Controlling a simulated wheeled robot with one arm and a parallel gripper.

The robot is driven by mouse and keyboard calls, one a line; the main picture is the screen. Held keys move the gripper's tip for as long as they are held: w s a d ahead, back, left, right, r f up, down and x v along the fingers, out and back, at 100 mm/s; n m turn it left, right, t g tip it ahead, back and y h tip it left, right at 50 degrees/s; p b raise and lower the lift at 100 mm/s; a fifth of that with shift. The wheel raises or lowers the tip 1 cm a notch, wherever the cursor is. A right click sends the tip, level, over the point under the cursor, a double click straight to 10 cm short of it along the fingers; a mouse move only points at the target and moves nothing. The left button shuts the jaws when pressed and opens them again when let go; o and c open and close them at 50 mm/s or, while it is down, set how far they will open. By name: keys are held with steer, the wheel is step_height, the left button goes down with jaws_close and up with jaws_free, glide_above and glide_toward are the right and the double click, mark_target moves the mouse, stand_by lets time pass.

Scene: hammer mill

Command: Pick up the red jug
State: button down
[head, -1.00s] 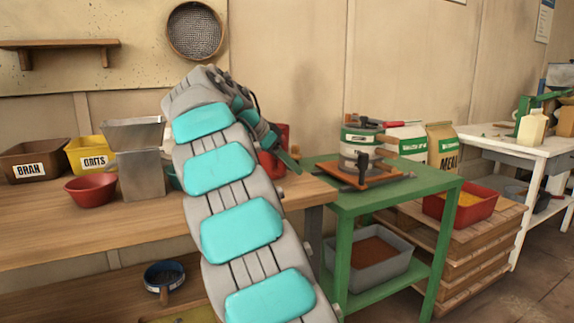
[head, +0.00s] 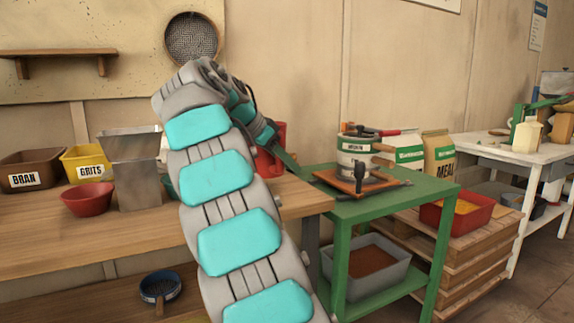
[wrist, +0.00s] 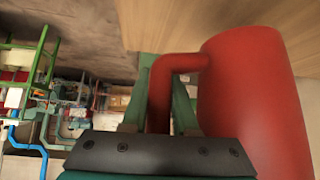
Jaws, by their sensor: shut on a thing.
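The red jug (head: 277,140) is at the right end of the wooden bench in the head view, partly hidden behind my arm. The wrist view shows its body (wrist: 255,90) large on the right, with its handle reaching left. My gripper (wrist: 160,108) is shut on the handle, a green finger on each side of it.
The wooden bench (head: 110,232) holds a metal hopper (head: 137,182), a red bowl (head: 87,200), a yellow grits bin (head: 85,160) and a brown bran bin (head: 35,172). A green table (head: 390,205) with a small mill (head: 355,160) stands close on the right.

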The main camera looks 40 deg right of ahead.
steer(key=s+a, duration=0.4)
steer(key=s, duration=0.2)
steer(key=s+a+r+b, duration=0.1)
steer(key=s+a, duration=0.2)
steer(key=s, duration=0.3)
steer(key=shift+a+r+b, duration=0.15)
steer(key=shift+a+b, duration=0.15)
steer(key=shift+a, duration=0.05)
stand_by(0.7)
